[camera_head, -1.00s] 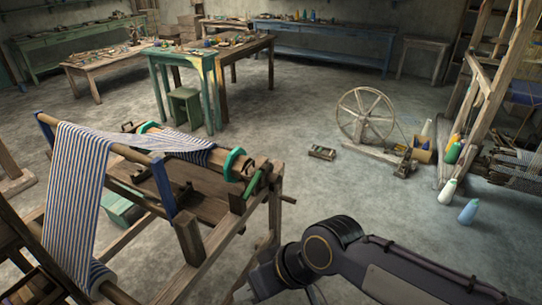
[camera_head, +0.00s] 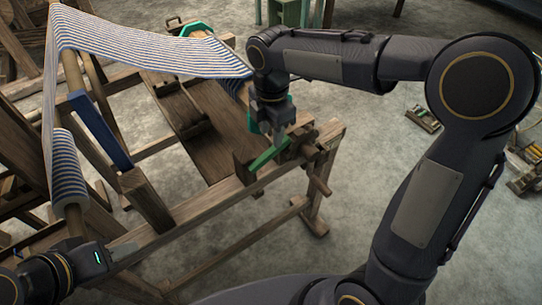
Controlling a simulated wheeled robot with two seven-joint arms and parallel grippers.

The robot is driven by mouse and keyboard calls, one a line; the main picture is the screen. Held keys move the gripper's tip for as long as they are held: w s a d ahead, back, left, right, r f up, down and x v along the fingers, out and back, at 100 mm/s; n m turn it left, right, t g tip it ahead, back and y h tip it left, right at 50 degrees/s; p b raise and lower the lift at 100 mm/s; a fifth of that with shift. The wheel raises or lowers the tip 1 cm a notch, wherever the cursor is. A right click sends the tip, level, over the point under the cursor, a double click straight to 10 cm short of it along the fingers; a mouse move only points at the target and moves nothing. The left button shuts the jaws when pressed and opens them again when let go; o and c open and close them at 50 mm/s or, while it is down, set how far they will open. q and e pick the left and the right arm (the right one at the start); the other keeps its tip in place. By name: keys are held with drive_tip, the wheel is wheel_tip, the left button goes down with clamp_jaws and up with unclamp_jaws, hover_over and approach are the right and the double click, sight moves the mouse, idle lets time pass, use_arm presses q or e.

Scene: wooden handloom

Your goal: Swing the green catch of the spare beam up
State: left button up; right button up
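The green catch (camera_head: 266,157) is a short flat bar on the right end of the loom frame, lying slanted with its right end higher. My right gripper (camera_head: 279,139) points down just above the catch. Its fingertips are close to the catch's upper right part; whether they touch it, and whether they are open, is too small to tell. The spare beam's end beside it is partly hidden behind this gripper. My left gripper (camera_head: 124,251) is low at the left, by the loom's front rail, away from the catch; its finger opening is unclear.
Striped blue and white cloth (camera_head: 150,50) stretches over the loom towards my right gripper. A wooden handle (camera_head: 318,175) sticks out right of the catch. My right arm crosses the right side. Bare floor (camera_head: 365,170) lies beyond the loom.

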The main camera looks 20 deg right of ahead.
sight(270, 151)
wheel_tip(270, 151, down, 8)
drive_tip(key=shift+a+r+b, duration=0.15)
drive_tip(key=shift+b, duration=0.3)
drive_tip(key=shift+c, duration=0.5)
clamp_jaws()
